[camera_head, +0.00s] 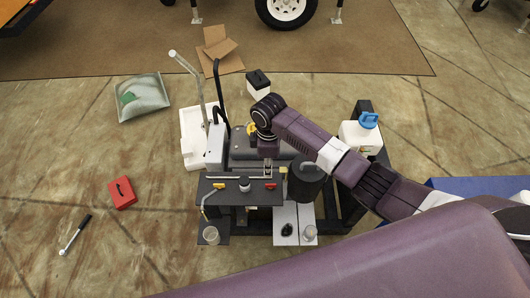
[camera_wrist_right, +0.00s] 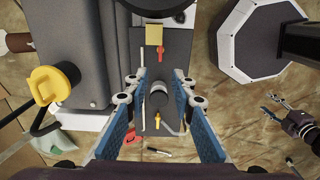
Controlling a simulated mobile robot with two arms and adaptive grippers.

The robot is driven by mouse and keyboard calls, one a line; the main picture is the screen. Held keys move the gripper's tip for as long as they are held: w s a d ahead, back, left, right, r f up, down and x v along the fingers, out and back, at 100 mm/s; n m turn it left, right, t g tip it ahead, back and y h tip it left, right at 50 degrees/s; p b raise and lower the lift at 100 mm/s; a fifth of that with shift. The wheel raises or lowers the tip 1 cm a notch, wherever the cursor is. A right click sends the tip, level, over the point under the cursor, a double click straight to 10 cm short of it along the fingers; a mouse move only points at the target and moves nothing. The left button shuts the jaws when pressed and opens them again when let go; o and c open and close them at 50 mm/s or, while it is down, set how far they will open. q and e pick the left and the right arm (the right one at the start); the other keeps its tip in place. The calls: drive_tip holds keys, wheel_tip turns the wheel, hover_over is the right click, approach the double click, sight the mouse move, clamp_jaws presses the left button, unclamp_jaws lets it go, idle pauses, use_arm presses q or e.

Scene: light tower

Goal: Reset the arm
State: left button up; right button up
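My right arm comes in from the right in the head view, and its gripper (camera_head: 268,166) points down over the light tower's black panel (camera_head: 240,197). In the right wrist view the two blue-padded fingers of the right gripper (camera_wrist_right: 160,74) stand apart with nothing held between them. A grey cylindrical knob (camera_wrist_right: 158,94) shows below the fingers, with a gap to each. A purple-black part with metal fingers at the right edge of the wrist view looks like my left gripper (camera_wrist_right: 282,110); it is small, and its opening is unclear. The head view does not show it.
The panel carries a yellow handle (camera_head: 218,186) and a red handle (camera_head: 271,186). A black canister (camera_head: 305,180) and a white jug (camera_head: 361,136) stand right of it.

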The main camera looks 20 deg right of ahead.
drive_tip(key=s+a+m+t+y, duration=0.1)
drive_tip(key=s+a+m, duration=0.1)
drive_tip(key=s, duration=0.5)
drive_tip(key=s+a+m+t+y, duration=0.1)
drive_tip(key=s+a+m, duration=0.2)
drive_tip(key=s, duration=0.3)
drive_tip(key=s+d+r+m+t+h, duration=0.2)
drive_tip(key=s+d+r+m, duration=0.55)
drive_tip(key=s+d, duration=0.4)
wheel_tip(320, 180, down, 27)
drive_tip(key=s+g, duration=0.2)
drive_tip(key=s+d+f+g, duration=0.1)
drive_tip(key=s+d+f, duration=0.1)
drive_tip(key=s+f, duration=1.3)
drive_tip(key=shift+s+f, duration=0.3)
drive_tip(key=shift+s, duration=0.85)
drive_tip(key=shift+d, duration=0.1)
